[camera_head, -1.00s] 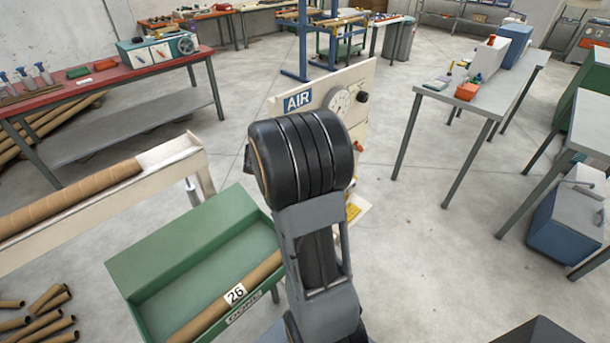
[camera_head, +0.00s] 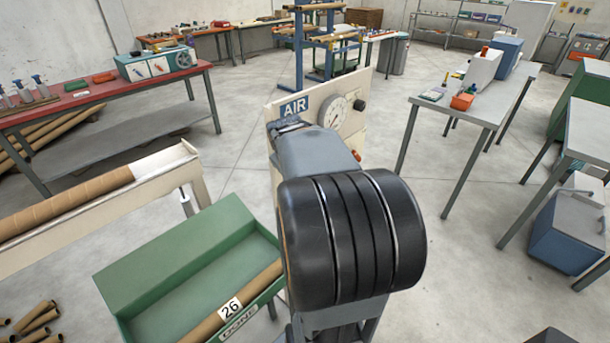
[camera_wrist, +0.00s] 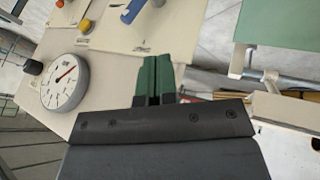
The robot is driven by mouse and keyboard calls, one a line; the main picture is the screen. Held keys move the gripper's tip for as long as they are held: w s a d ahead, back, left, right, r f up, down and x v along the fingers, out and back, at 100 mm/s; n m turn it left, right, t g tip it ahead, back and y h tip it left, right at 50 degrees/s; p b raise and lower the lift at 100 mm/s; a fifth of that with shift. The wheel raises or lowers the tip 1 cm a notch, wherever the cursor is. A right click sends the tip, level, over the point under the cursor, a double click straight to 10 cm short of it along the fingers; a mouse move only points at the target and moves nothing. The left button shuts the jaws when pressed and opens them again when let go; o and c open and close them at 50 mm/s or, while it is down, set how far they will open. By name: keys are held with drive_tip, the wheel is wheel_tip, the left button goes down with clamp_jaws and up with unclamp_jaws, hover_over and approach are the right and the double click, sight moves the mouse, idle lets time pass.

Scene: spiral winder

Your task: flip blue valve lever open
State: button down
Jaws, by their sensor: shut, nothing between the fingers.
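The blue valve lever (camera_wrist: 132,11) shows at the top of the wrist view, on the cream panel (camera_wrist: 105,52). It is cut off by the picture's top edge. My gripper (camera_wrist: 156,60) has green fingers, shut together and empty. The fingertips are in front of the panel, below and a little right of the lever in the wrist view, and appear apart from it. In the head view the AIR panel (camera_head: 345,95) stands behind my arm, which hides the lever and the gripper's fingers.
A green bin (camera_head: 150,262) with a cardboard tube is in front of the panel. A grey table (camera_head: 475,112) stands to the right, with open floor between.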

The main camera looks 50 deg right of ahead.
drive_tip(key=shift+f, duration=0.1)
drive_tip(key=s+d+r+p+x, duration=0.1)
drive_tip(key=d+p+x, duration=0.1)
drive_tip(key=x, duration=1)
drive_tip(key=shift+d+f, duration=0.2)
drive_tip(key=shift+d, duration=0.25)
drive_tip(key=shift+r, duration=0.1)
